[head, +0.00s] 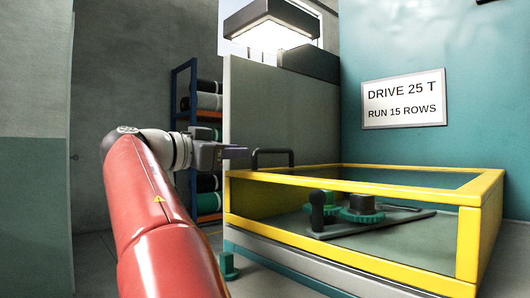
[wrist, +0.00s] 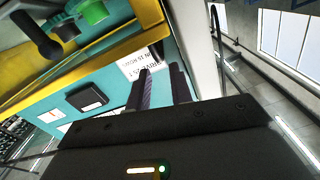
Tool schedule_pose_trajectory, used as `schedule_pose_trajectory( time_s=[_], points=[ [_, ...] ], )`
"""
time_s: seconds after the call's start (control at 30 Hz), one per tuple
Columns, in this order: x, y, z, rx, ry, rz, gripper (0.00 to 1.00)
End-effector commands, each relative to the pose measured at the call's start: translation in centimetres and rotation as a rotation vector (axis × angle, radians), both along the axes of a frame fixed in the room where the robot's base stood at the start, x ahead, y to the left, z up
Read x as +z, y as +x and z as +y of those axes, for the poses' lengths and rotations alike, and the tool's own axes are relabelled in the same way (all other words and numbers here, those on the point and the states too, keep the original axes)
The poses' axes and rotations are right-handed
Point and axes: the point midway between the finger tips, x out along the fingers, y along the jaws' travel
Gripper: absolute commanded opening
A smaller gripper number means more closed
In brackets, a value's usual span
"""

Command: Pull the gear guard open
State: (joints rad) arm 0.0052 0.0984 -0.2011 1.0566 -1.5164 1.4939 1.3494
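The gear guard (head: 345,212) is a yellow frame with clear panels, low and closed-looking around green gears (head: 362,204) and a dark crank (head: 317,212). A black arched handle (head: 273,152) stands at its back left, by a grey panel. My gripper (head: 240,153) points right, its tips just left of the handle and apart from it in the picture; depth between them is hard to tell. In the wrist view my two dark fingers (wrist: 162,84) stand apart with nothing visible between them. The guard's yellow frame (wrist: 118,46) shows at upper left there.
A tall grey panel (head: 270,105) stands behind the handle. A teal wall (head: 430,95) with a white sign (head: 404,99) rises behind the guard. A shelf of rolls (head: 205,102) is at the back left. A small green object (head: 228,265) sits by the guard's base.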

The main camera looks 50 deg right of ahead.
Motion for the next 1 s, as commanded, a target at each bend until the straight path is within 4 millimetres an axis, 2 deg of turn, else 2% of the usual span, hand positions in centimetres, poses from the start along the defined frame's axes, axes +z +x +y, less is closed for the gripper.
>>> schedule_pose_trajectory(
  time_s=[0.2, 0.4, 0.77, 0.93, 1.0],
  points=[
    [0.1, -0.5, -3.7, -0.005, 0.000, 0.001, 0.22],
    [0.1, -0.7, -6.0, -0.002, 0.001, 0.001, 0.22],
    [0.0, -0.8, -6.6, -0.001, 0.001, 0.001, 0.22],
    [0.0, -0.8, -6.6, 0.000, 0.001, 0.001, 0.00],
    [0.0, -0.7, -6.5, 0.001, 0.001, 0.001, 0.00]
  ],
)
